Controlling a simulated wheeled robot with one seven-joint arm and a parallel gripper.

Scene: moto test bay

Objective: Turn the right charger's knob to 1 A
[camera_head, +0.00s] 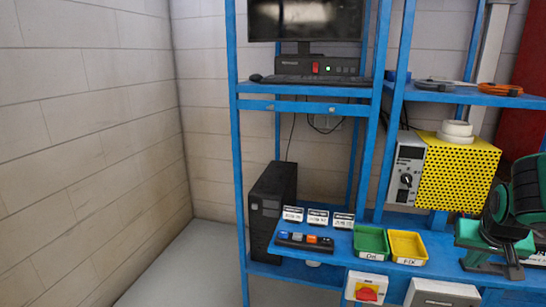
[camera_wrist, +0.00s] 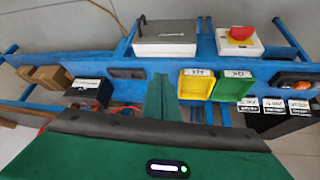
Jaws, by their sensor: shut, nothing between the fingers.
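A charger with a yellow perforated side (camera_head: 458,175) and a pale front panel stands on the blue bench in the head view. Its black knob (camera_head: 406,181) is low on the front panel, facing left. The marks around the knob are too small to read, so I cannot tell its setting. No second charger shows clearly. My gripper (camera_wrist: 160,78) is shut and empty in the wrist view, its green fingers together above the bench. My green and dark arm (camera_head: 518,195) is at the head view's right edge, to the right of the charger and apart from the knob. The wrist view does not show the knob.
A green bin (camera_head: 371,242) and a yellow bin (camera_head: 407,247) sit on the bench, left of my arm. A white box with a red switch (camera_head: 367,290) hangs at the front edge. A white roll (camera_head: 456,131) tops the charger. A shelf (camera_head: 480,97) runs above.

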